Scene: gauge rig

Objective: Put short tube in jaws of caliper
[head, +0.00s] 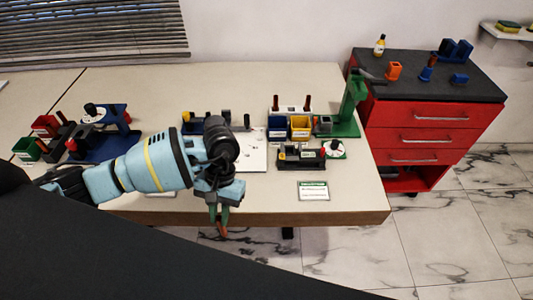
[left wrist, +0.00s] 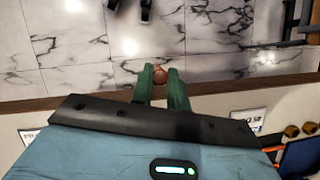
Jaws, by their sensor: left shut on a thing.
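My left gripper (head: 222,212) is past the front edge of the workbench, over the floor, pointing down. Its green fingers, also in the left wrist view (left wrist: 158,88), are shut on a short copper-brown piece (left wrist: 159,75), which looks like the short tube. The piece also shows at the fingertips in the head view (head: 221,230). A low black fixture (head: 300,161) with a red part stands on the bench, right of the gripper; it may be the caliper, but its jaws are too small to make out. My right gripper is not in view.
The bench (head: 345,205) is clear along its front right, except for a small label card (head: 313,191). Blue and yellow bins (head: 300,126) and a green stand (head: 350,108) are behind the fixture. A blue device (head: 105,145) is at left. A red drawer cabinet (head: 430,130) is at right.

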